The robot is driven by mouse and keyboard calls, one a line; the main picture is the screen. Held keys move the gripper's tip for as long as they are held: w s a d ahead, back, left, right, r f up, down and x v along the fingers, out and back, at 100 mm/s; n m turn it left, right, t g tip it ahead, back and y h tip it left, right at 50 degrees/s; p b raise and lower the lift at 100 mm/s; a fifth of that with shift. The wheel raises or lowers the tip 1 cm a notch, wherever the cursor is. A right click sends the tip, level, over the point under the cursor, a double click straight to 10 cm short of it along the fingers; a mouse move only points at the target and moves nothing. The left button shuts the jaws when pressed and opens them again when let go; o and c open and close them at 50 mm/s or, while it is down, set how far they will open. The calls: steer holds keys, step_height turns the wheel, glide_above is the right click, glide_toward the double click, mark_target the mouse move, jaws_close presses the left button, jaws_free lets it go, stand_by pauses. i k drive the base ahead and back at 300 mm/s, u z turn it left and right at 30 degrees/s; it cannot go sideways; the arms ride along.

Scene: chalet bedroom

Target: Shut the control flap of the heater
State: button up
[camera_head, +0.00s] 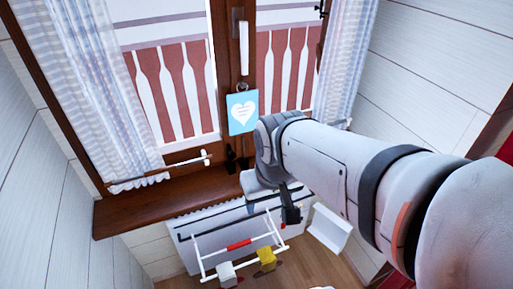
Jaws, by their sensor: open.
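The heater (205,227) is a white panel with a slotted top edge, on the wall below the wooden window sill. At its right end a white flap-like plate (329,231) stands out at an angle; it looks like the control flap, standing open. My gripper (291,212) hangs in front of the heater's right part, to the left of the plate, with a gap between them. Its dark fingertips point down and it appears empty. My wrist and gripper hide part of the heater's upper right. Any controls behind the plate cannot be made out.
A white rack (205,266) with a red piece (239,244) stands out from the heater front. A white block (226,273) and a yellow block (266,259) are at its lower edge. A blue heart card (242,111) hangs at the window above the brown sill (130,213).

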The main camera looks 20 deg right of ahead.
mark_target(327, 227)
steer(key=z, duration=0.65)
steer(key=k, duration=0.5)
steer(key=z, duration=0.5)
steer(key=i, duration=1.25)
steer(key=z, duration=1.05)
